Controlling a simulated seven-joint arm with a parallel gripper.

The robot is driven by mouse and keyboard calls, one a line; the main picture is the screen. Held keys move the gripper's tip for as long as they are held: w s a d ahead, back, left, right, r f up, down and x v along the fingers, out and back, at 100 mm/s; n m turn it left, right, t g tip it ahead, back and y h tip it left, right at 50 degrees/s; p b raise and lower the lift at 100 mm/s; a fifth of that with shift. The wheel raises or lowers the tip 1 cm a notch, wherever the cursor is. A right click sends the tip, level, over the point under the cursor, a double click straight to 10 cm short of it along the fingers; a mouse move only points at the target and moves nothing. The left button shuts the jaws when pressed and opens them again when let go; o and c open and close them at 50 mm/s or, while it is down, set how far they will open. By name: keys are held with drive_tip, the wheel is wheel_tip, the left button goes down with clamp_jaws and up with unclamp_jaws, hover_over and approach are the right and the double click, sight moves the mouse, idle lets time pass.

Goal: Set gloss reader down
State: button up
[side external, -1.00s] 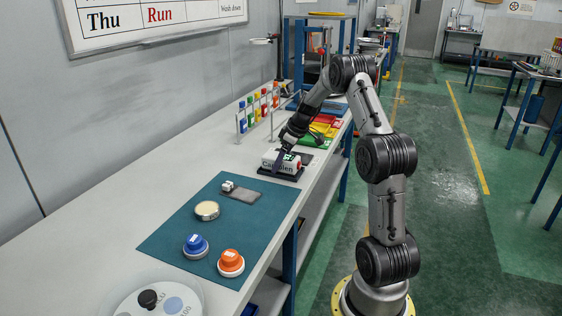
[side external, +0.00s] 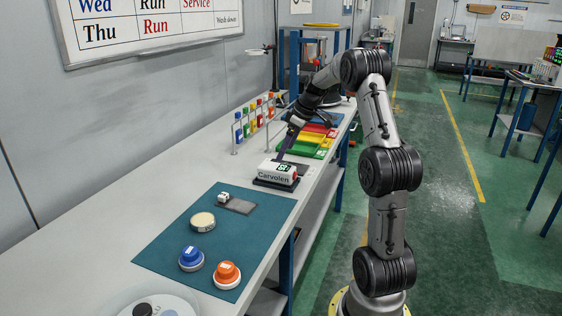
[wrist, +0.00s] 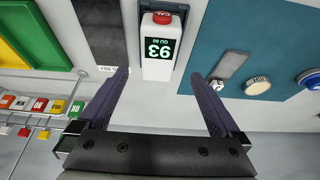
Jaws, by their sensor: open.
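The gloss reader (side external: 278,172) is a white box marked "Carvolen" with a dark display. It sits upright on a flat black base (side external: 262,183) on the bench, beyond the teal mat. In the wrist view, the reader (wrist: 157,68) shows "93" on its display and a red CAL button at its end. My gripper (side external: 283,151) is above and behind the reader, apart from it. In the wrist view, the two fingers of my gripper (wrist: 158,75) are spread wide with nothing between them.
The teal mat (side external: 170,255) carries a grey plate with a small white block (side external: 223,197), a cream disc (side external: 202,221), a blue-topped piece (side external: 191,257) and an orange-topped piece (side external: 227,273).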

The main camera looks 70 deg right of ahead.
drive_tip(key=shift+v, duration=1.1)
drive_tip(key=s+a+r, duration=0.1)
drive_tip(key=a+r, duration=0.3)
drive_tip(key=a, duration=0.8)
drive_tip(key=s+a+r, duration=0.1)
drive_tip(key=a+r, duration=0.2)
drive_tip(key=a, duration=1)
drive_tip(key=s+a+f+t, duration=0.1)
drive_tip(key=s+a+f, duration=0.3)
drive_tip(key=s+a, duration=0.9)
drive_tip(key=shift+s, duration=0.35)
